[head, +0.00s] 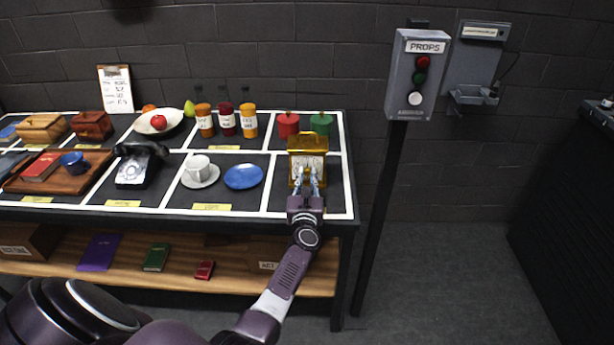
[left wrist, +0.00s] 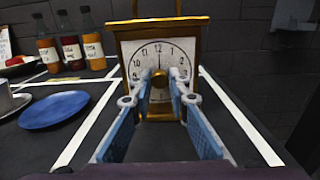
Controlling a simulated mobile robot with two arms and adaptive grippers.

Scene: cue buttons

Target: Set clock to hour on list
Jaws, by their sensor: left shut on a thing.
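A gold-framed clock (head: 308,142) stands at the table's right end. In the left wrist view the clock (left wrist: 158,23) faces me with a white numbered dial. A dark hand points up to 12; any other hand is hard to make out. My left gripper (head: 306,178) is in front of the dial. In the left wrist view its fingers (left wrist: 160,84) are closed around a small brass knob (left wrist: 158,78) at the dial's centre. The list (head: 118,92) is a clipboard leaning on the back wall at the left; its writing is too small to read.
A blue plate (head: 243,177) and a white cup (head: 198,165) are left of the clock. Red (head: 288,124) and green (head: 321,124) canisters stand behind it, with several bottles further left. A grey PROPS box (head: 416,75) with buttons is on a post at right.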

